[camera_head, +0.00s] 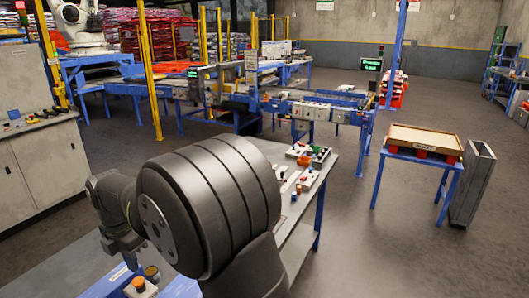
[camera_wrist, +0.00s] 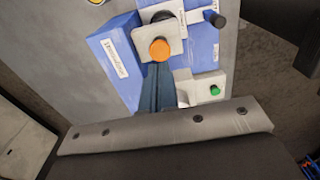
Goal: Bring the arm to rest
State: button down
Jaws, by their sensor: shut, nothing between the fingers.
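My gripper (camera_wrist: 158,70) shows in the wrist view as two narrow dark-blue fingers side by side, shut with nothing between them. They point at a blue control box (camera_wrist: 113,62) with a white label and an orange round button (camera_wrist: 160,49). The fingertips appear just below the button in the picture; I cannot tell whether they touch anything. In the head view my dark arm fills the lower middle, bent down to the left over the table. The orange button (camera_head: 138,284) shows at the bottom edge, and the fingers are hard to make out there.
Several small control boxes (camera_head: 303,180) stand on the table beyond my arm. A wooden tray (camera_head: 425,139) rests on a blue stand at right. Open floor (camera_head: 345,240) lies between.

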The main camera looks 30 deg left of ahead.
jog(key=shift+f, duration=2)
jog(key=c, duration=1)
grip_release()
jog(key=o, duration=0.4)
jog(key=shift+r, duration=0.2)
jog(key=o, duration=0.6)
jog(key=r, duration=0.6)
jog(key=shift+w, duration=0.2)
notch_tip(320, 180, up, 10)
send_over(138, 280)
jog(key=d, duration=0.2)
notch_tip(138, 280, down, 9)
jog(key=shift+w+f, duration=0.2)
jog(key=shift+w, duration=0.05)
jog(key=shift+d+r, duration=0.1)
jog(key=shift+r, duration=0.05)
